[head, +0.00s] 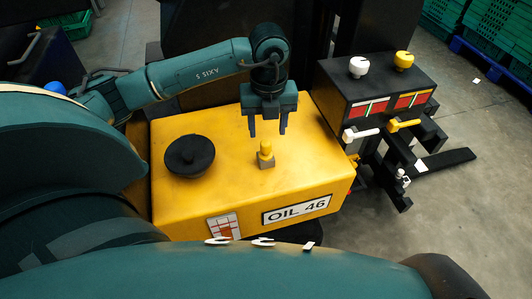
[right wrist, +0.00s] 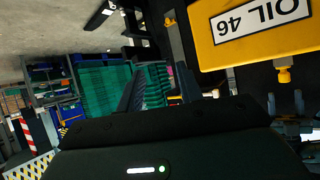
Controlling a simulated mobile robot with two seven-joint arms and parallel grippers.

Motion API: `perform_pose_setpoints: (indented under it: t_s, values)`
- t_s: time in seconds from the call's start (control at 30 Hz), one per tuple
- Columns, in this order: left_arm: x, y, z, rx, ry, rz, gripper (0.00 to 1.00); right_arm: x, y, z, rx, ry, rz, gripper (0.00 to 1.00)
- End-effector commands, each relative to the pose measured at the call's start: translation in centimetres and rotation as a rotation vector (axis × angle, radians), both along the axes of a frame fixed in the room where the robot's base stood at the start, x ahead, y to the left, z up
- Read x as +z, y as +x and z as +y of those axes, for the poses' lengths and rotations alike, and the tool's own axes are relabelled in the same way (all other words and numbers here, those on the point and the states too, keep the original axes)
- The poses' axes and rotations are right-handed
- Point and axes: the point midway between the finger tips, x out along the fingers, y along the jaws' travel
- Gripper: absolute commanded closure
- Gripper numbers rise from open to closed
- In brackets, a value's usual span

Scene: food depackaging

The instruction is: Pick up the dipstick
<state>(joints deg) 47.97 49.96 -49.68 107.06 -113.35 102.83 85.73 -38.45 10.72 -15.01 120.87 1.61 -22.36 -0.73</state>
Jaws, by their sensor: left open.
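The dipstick (head: 265,150) has a yellow knob on a small grey base and stands upright on top of the yellow oil tank (head: 200,205), near the tank's middle. My left gripper (head: 268,129) points down just above and behind the knob in the head view. Its two fingers are apart with nothing between them. No contact with the dipstick shows. My right gripper (right wrist: 160,88) shows in the right wrist view with its fingers apart and no held object visible. The tank's "OIL 46" face also shows upside down in that view (right wrist: 222,62).
A round black cap (head: 190,155) sits on the tank's left side. A dark control box (head: 375,85) with white and yellow knobs and levers stands to the right. Green crates (head: 498,30) are at the far right. The tank top around the dipstick is clear.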

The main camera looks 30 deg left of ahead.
Motion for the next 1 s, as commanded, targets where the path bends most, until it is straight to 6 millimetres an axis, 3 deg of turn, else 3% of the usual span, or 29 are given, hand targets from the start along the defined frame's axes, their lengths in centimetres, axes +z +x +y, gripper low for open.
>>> perform_pose_setpoints:
  t_s: [0.27, 0.57, 0.83, 1.0]
  values:
    - [-2.2, -0.2, 0.1, -0.001, -0.001, 0.003, 0.50, 0.1, -0.1, -0.2, -0.006, -0.003, 0.007, 0.64]
    - [-6.2, -0.4, 0.2, -0.001, -0.003, 0.002, 0.50, 0.1, -0.1, -0.2, -0.021, 0.003, 0.021, 0.64]
    - [-6.5, -0.4, 0.2, -0.002, -0.002, -0.001, 0.50, -0.3, -0.2, -0.3, -0.021, -0.001, 0.028, 0.64]
    - [-6.5, -0.4, 0.2, -0.002, -0.002, -0.001, 0.64, -0.2, -0.1, -0.3, -0.020, -0.003, 0.025, 0.64]
